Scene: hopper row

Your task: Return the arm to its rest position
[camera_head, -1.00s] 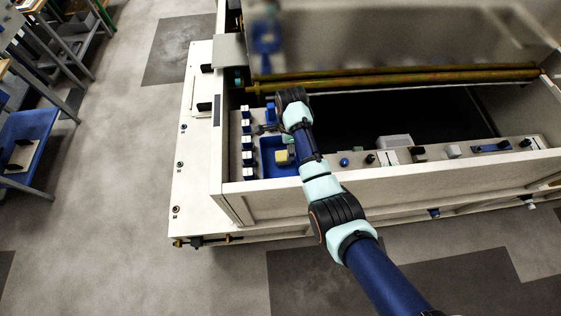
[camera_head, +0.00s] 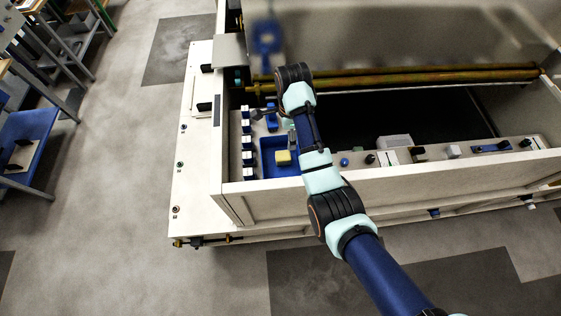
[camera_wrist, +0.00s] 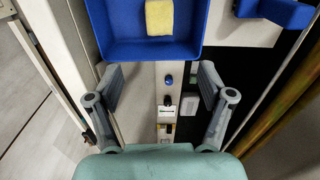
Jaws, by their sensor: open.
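My arm reaches from the bottom right over the near edge of the machine. My gripper (camera_wrist: 160,73) is open, with its two grey fingers well apart and nothing between them. In the head view it is small and partly hidden by my wrist. In the wrist view, a blue tray (camera_wrist: 146,51) with a yellow block (camera_wrist: 159,17) lies just beyond the fingertips. The same tray (camera_head: 267,168) and yellow block (camera_head: 283,157) show in the head view, left of my forearm. The block is apart from the gripper.
The white machine frame (camera_head: 195,150) surrounds a dark opening (camera_head: 400,120). A yellowish roller bar (camera_head: 420,76) crosses behind my wrist. A ledge with knobs and switches (camera_head: 420,153) runs along the near side. Blue-topped benches (camera_head: 28,125) stand at the far left, with open floor between.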

